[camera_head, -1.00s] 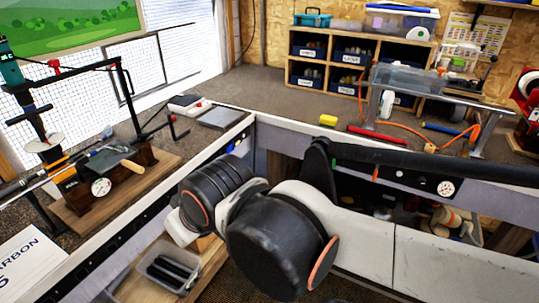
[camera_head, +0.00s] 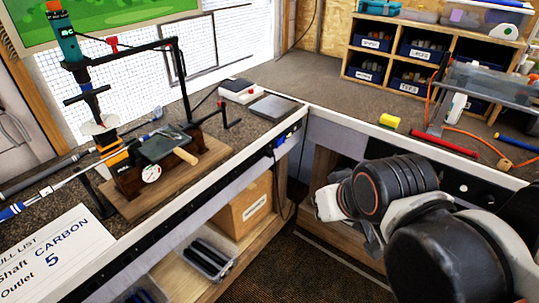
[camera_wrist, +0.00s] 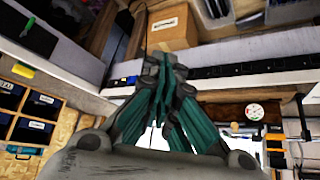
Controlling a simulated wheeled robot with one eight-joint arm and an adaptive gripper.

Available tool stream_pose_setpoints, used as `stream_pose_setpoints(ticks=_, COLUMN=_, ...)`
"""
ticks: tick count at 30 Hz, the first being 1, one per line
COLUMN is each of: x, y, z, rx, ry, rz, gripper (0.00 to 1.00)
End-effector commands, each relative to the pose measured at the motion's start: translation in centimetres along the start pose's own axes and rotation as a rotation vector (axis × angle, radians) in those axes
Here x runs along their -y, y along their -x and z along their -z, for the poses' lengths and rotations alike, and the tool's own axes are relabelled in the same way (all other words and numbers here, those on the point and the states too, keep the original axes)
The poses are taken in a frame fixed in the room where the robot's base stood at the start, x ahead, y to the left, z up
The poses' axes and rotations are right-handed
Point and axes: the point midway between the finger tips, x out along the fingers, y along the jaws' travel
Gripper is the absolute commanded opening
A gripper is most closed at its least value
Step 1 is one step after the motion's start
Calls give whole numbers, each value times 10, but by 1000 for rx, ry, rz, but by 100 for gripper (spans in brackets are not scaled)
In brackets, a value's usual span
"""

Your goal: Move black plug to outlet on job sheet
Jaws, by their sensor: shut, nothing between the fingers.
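The job sheet (camera_head: 58,255) lies at the lower left of the head view and reads "Shaft CARBON" and "Outlet 5". A dark outlet strip (camera_head: 165,227) runs along the bench's front face; it also shows in the wrist view (camera_wrist: 240,71). A small blue item (camera_head: 287,135) sits at the strip's far end. I cannot make out the black plug for certain. My gripper (camera_wrist: 160,65), with teal fingers, is shut and empty. It is in the open space before the bench, apart from the strip.
A clamp stand (camera_head: 150,165) with golf shafts occupies the left bench. A cardboard box (camera_head: 243,205) and a clear bin (camera_head: 208,258) sit on the shelf below. A labelled cubby (camera_head: 405,65) stands at the back. The floor between the benches is clear.

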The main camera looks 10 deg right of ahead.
Motion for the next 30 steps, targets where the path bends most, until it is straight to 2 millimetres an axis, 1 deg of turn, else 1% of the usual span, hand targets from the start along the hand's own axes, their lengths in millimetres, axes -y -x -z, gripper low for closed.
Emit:
stream_pose_setpoints(ticks=5, x=0, y=0, z=0, rx=0, ry=0, rz=0, gripper=0)
stream_pose_setpoints(ticks=6, x=0, y=0, z=0, rx=0, ry=0, rz=0, gripper=9)
stream_pose_setpoints(ticks=8, x=0, y=0, z=1, rx=0, ry=-2, rz=2, gripper=23)
stream_pose_setpoints(ticks=9, x=1, y=-1, z=2, rx=1, ry=-6, rz=6, gripper=32)
stream_pose_setpoints(ticks=10, x=2, y=-2, z=3, rx=1, ry=-11, rz=10, gripper=39)
stream_pose_setpoints(ticks=11, x=3, y=-4, z=5, rx=2, ry=-17, rz=15, gripper=43)
stream_pose_setpoints(ticks=14, x=8, y=-10, z=14, rx=6, ry=-48, rz=44, gripper=43)
stream_pose_setpoints(ticks=17, x=15, y=-20, z=29, rx=11, ry=-93, rz=87, gripper=43)
stream_pose_setpoints(ticks=23, x=31, y=-46, z=60, rx=21, ry=-195, rz=187, gripper=43)
stream_pose_setpoints(ticks=30, x=46, y=-82, z=99, rx=26, ry=-316, rz=311, gripper=43)
